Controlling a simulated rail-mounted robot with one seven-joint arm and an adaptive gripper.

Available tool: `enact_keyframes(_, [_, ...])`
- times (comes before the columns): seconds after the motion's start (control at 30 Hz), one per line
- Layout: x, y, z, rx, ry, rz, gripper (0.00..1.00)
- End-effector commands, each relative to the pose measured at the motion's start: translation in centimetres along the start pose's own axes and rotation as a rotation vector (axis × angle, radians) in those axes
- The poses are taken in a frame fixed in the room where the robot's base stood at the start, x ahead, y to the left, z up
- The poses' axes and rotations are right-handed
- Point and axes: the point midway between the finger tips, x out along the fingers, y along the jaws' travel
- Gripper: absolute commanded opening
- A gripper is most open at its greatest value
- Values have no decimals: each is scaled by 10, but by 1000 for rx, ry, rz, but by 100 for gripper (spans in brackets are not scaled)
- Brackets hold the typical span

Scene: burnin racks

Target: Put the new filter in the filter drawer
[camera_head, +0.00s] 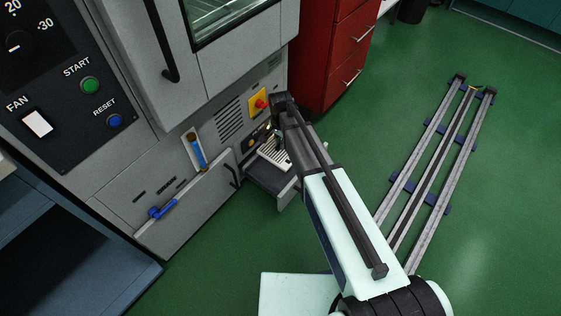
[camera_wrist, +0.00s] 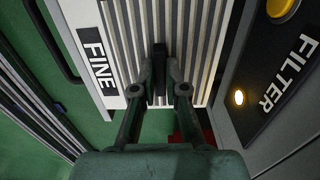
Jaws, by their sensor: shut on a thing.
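The filter (camera_wrist: 135,30) is a white frame with pale ribs, a black central tab and a black label reading FINE. My gripper (camera_wrist: 160,85) is shut on the tab, and the filter fills the upper middle of the wrist view. In the head view the filter (camera_head: 275,155) shows as a small ribbed patch at the open grey filter drawer (camera_head: 267,184), low on the machine front. I cannot tell whether it rests in the drawer or hangs just above it. My arm hides part of the drawer, and the gripper's fingertips are hidden in the head view.
A dark panel (camera_wrist: 275,75) marked FILTER, with a lit amber lamp (camera_wrist: 239,97), stands close on the right in the wrist view. In the head view a red cabinet (camera_head: 333,50) stands behind the drawer. A blue-handled lever (camera_head: 160,212) is at lower left.

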Motion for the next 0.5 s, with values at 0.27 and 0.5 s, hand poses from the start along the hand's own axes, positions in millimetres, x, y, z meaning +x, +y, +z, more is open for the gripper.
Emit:
enact_keyframes(0.27, [58, 0, 0, -1, -1, 1, 0])
enact_keyframes(0.5, [70, 0, 0, -1, 0, 0, 0])
